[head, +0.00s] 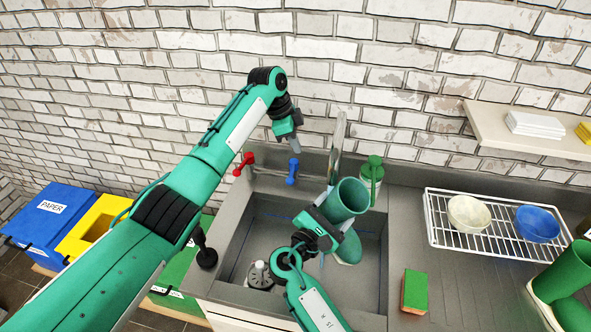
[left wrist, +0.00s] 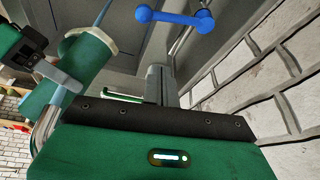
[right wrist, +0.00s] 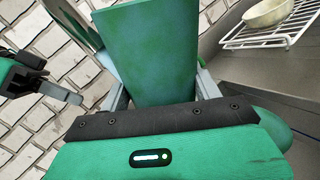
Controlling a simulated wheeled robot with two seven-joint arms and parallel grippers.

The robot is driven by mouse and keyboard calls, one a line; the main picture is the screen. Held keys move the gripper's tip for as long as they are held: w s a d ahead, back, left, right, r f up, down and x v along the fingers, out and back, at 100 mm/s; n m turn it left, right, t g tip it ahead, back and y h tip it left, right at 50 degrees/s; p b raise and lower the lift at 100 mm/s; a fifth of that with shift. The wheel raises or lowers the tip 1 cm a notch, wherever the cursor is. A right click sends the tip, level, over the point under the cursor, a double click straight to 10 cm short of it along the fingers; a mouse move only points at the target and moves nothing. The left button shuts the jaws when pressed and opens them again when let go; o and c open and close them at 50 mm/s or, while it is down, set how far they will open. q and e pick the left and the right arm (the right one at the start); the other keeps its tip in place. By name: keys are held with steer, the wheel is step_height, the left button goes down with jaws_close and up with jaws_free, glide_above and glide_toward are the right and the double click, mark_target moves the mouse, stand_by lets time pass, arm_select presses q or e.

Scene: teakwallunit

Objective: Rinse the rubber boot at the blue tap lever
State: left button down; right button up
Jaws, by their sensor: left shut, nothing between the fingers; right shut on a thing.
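The green rubber boot (head: 351,197) is over the sink (head: 262,222), its open top up, just in front of the grey tap spout (head: 338,145). My right gripper (head: 330,226) is shut on it; the boot also fills the middle of the right wrist view (right wrist: 145,52). The blue tap lever (head: 292,171) stands on the sink's back ledge and shows at the top of the left wrist view (left wrist: 175,19). My left gripper (head: 295,147) is shut and empty, just above the blue lever; contact cannot be told.
A red lever (head: 243,164) stands left of the blue one. A sponge (head: 414,291), a wire rack (head: 455,241) with bowls and another green boot (head: 562,277) are on the right. A brick wall closes the back.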

mark_target(292, 174)
arm_select(q)
steer(key=s+d+x, duration=0.1)
steer(key=x, duration=0.8)
arm_select(e)
steer(key=shift+a, duration=0.15)
arm_select(q)
steer(key=a, duration=0.4)
steer(key=shift+w+f+g, duration=0.1)
steer(key=shift+f+g, duration=0.2)
steer(key=shift+d, duration=0.15)
arm_select(e)
steer(key=shift+d, duration=0.2)
